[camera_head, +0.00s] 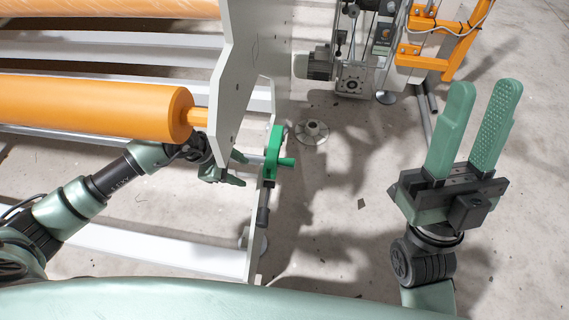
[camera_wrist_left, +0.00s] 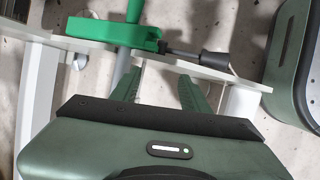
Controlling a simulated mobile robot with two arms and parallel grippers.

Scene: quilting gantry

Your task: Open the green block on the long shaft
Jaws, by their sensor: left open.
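The green block (camera_head: 274,150) sits at the end of the light frame, right of the grey upright plate, with a short green handle sticking out to the right. In the left wrist view the green block (camera_wrist_left: 110,32) lies beyond the fingertips, beside a dark knob; I cannot tell whether its latch is shut. A grey bar passes beneath it. My left gripper (camera_head: 240,169) is just left of the block, open, with nothing seen between its fingers; it also shows in the left wrist view (camera_wrist_left: 158,76). My right gripper (camera_head: 484,88) is open and empty, far to the right.
A motor unit (camera_head: 352,70) and an orange bracket (camera_head: 430,55) stand at the back. Concrete floor is clear between block and right gripper.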

